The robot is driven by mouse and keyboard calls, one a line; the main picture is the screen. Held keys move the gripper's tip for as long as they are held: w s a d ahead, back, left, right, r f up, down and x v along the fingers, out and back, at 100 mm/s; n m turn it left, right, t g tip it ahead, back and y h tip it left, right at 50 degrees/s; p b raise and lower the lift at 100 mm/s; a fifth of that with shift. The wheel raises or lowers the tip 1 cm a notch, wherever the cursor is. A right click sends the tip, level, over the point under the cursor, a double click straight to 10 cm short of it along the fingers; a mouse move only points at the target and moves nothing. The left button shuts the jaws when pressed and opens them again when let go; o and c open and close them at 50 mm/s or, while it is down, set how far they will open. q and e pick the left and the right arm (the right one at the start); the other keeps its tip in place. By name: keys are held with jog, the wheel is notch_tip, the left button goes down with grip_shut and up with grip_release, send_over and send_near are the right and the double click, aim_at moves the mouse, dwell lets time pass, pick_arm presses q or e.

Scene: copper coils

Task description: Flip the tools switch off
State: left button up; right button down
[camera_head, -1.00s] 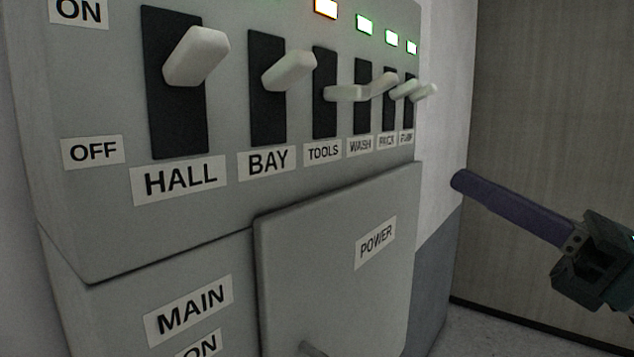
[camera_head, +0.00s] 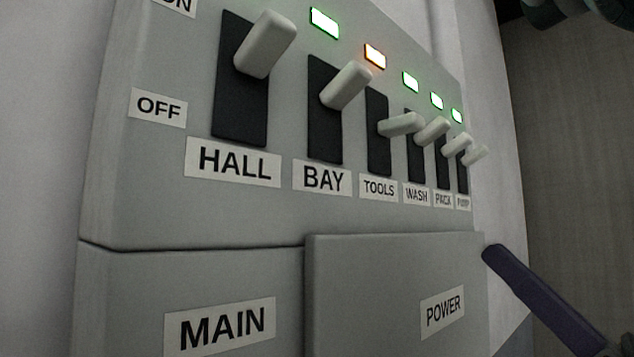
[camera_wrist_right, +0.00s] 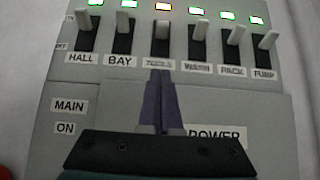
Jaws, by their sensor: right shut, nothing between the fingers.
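The tools switch (camera_head: 400,124) has a pale lever on a black plate in the grey panel, above its TOOLS label (camera_head: 378,188). The lever sticks out lower than the hall and bay levers, and the lamp above it (camera_head: 375,56) glows orange. In the right wrist view the tools lever (camera_wrist_right: 163,28) stands straight above my fingertips. My right gripper (camera_head: 491,254) has purple fingers, shut and empty, at the lower right of the head view. In the right wrist view the gripper (camera_wrist_right: 161,74) points at the TOOLS label, below the lever and apart from it. My left gripper is out of view.
Hall (camera_head: 265,45) and bay (camera_head: 346,86) levers stand left of tools, tilted up. Wash (camera_head: 432,131), pack and pump levers stand close together on the right, with green lamps. A raised POWER cover (camera_head: 380,290) lies below. The floor side at right is open.

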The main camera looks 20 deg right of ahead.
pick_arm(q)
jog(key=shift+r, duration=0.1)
pick_arm(e)
jog(key=p, duration=0.4)
send_near(401, 132)
jog(key=w+a, duration=0.1)
jog(key=w, duration=0.2)
pick_arm(q)
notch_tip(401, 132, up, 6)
jog(key=p, duration=0.2)
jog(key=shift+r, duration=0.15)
pick_arm(e)
jog(key=shift+w+a+r, duration=0.15)
jog(key=shift+w+r, duration=0.05)
jog(key=shift+r, duration=0.8)
jog(key=shift+w+a+r, duration=0.15)
jog(key=shift+w+r, duration=0.05)
jog(key=shift+r, duration=0.85)
pick_arm(q)
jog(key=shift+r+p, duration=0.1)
jog(key=shift+p, duration=0.2)
